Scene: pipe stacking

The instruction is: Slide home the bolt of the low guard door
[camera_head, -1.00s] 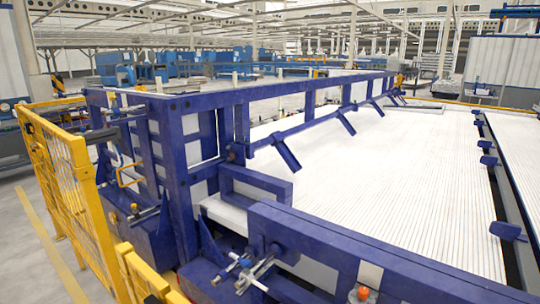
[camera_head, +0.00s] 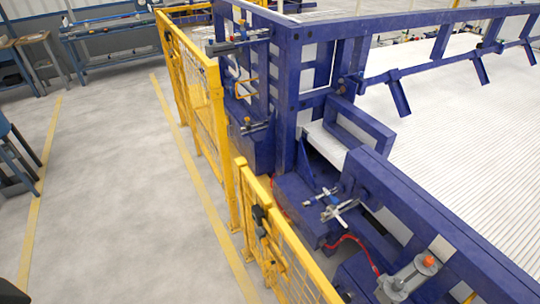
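The low guard door (camera_head: 283,248) is a yellow mesh panel in the lower middle of the head view, beside the taller yellow fence (camera_head: 196,88). Its lower end runs out of the picture. A small dark latch fitting (camera_head: 259,216) sits on the low panel near the tall fence's end post; it looks like the bolt, but I cannot tell its position. The low panel appears to stand in line with the fence. Neither of my grippers is in view.
A blue machine frame (camera_head: 288,95) stands right behind the fence, with a red cable (camera_head: 350,240) and fittings. White pipes (camera_head: 455,120) lie to the right. The grey floor (camera_head: 120,190) left of the fence is clear, with yellow lines. Workbenches (camera_head: 105,45) stand at the far left.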

